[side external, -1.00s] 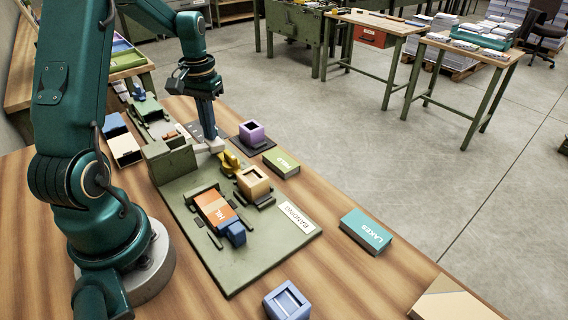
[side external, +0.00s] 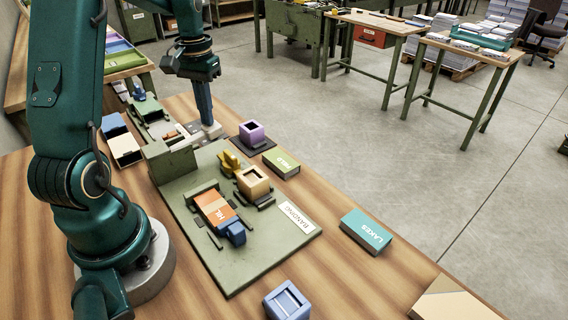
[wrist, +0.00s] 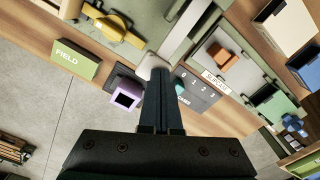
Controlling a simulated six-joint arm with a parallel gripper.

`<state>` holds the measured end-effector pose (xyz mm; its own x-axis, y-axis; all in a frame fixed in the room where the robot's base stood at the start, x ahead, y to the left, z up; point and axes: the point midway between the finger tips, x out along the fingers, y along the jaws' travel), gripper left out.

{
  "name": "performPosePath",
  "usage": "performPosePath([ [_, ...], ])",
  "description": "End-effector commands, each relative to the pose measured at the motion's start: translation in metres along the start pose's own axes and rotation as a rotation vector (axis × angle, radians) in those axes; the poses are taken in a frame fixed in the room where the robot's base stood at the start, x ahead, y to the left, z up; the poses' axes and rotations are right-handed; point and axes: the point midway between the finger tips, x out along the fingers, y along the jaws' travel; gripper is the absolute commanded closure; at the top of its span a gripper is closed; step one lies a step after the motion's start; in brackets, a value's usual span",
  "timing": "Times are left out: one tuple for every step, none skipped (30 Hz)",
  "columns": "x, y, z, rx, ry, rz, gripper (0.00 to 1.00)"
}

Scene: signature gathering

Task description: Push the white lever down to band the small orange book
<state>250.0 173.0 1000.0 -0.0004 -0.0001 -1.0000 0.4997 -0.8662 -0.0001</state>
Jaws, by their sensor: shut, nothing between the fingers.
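The small orange book (side external: 216,208) lies flat in a dark holder on the green banding board (side external: 240,268), with a paler strip across it and a blue block at its near end. The white lever (side external: 212,133) reaches out from the green housing at the board's far end. In the wrist view the pale rounded end of the lever (wrist: 153,62) shows just beyond my fingertips. My gripper (side external: 209,122) is shut and empty, pointing down at the lever's outer end. It appears to touch the lever, but the exact contact is hidden. The wrist view also shows my gripper (wrist: 161,76).
A yellow piece (side external: 229,163) and a tan block (side external: 253,181) stand on the board. A purple block (side external: 252,133), the green FIELD book (side external: 282,162) and the teal LAKES book (side external: 366,231) lie to the right. A lavender block (side external: 287,301) is nearer. Table around LAKES is clear.

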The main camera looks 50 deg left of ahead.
Motion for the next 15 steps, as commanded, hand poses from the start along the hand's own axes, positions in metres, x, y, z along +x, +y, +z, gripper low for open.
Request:
performPosePath([
  [-0.004,0.000,0.000,0.000,0.003,0.000,1.00],
  [-0.007,0.000,-0.001,0.000,0.004,0.000,1.00],
  [-0.010,0.000,-0.001,0.000,0.003,0.000,1.00],
  [-0.012,0.000,-0.001,0.000,0.004,0.000,1.00],
  [-0.014,0.000,-0.001,0.000,0.004,0.000,1.00],
  [-0.018,0.000,-0.001,0.000,0.004,0.000,1.00],
  [-0.020,0.000,-0.001,0.000,0.004,0.000,1.00],
  [-0.022,0.000,-0.001,0.000,0.003,0.000,1.00],
  [-0.025,0.000,-0.001,0.000,0.003,0.000,1.00],
  [-0.027,0.000,-0.001,0.000,0.004,0.000,1.00],
  [-0.030,0.000,0.000,0.000,0.003,0.000,1.00],
  [-0.033,0.000,0.000,0.000,0.003,0.000,1.00],
  [-0.035,0.000,-0.001,0.000,0.004,-0.001,1.00],
  [-0.037,0.000,-0.001,0.000,0.003,0.000,1.00],
  [-0.040,0.000,-0.001,0.000,0.004,0.000,1.00],
])
